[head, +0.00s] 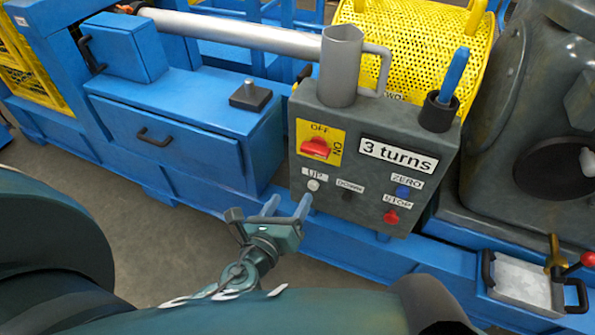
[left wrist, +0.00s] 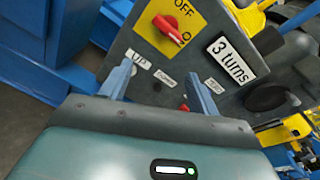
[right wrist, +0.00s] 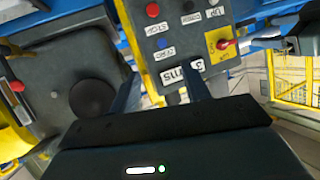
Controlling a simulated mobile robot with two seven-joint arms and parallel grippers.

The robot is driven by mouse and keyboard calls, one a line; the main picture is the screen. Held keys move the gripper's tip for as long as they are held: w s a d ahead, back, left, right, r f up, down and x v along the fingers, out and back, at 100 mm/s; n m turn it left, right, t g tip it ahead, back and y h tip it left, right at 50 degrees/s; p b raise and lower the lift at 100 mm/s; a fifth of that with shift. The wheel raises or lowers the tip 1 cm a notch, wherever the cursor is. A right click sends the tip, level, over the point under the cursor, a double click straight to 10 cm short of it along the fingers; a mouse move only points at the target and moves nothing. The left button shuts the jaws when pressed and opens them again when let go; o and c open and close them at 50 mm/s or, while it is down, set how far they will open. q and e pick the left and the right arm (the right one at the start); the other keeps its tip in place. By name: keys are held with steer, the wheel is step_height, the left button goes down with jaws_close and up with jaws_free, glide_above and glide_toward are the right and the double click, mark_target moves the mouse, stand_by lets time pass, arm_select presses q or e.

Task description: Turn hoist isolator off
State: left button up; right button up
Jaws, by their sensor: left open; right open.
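The hoist isolator is a red rotary knob (head: 315,147) on a yellow plate (head: 332,132) at the upper left of the grey control box. OFF is printed above the knob and ON at its right; its handle lies roughly sideways, toward ON. The knob also shows in the left wrist view (left wrist: 170,28) and in the right wrist view (right wrist: 225,43). My left gripper (head: 287,205) is open and empty, below and left of the knob, near the UP button (head: 313,185). My right gripper (right wrist: 160,84) is open and empty in the right wrist view, apart from the knob; the head view does not show it clearly.
The grey box (head: 330,215) also carries a "3 turns" label (head: 398,155), a blue ZERO button (head: 402,191) and a red button (head: 391,217). A grey jug (head: 340,65) and a dark cup (head: 438,112) with a blue handle stand on top. A metal tray (head: 522,282) lies lower right.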

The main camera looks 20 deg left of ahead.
mark_target(313, 153)
arm_select(q)
steer(key=o, duration=0.3)
steer(key=m, duration=0.1)
steer(key=m+t, duration=0.1)
steer(key=m, duration=0.1)
steer(key=m+b, duration=0.1)
steer(key=shift+w+a+r+m, duration=0.15)
steer(key=shift+w+a+m, duration=0.15)
steer(key=shift+w, duration=0.1)
steer(key=shift+o, duration=0.7)
steer(key=shift+w+r+m+t, duration=0.1)
steer(key=shift+r+m+t, duration=0.1)
steer(key=shift+m+t, duration=0.1)
steer(key=shift+o, duration=0.5)
steer(key=shift+w+r, duration=0.1)
steer(key=shift+w, duration=0.2)
steer(key=w, duration=1.2)
steer(key=shift+w+d, duration=0.2)
steer(key=shift+d, duration=0.1)
steer(key=c, duration=1)
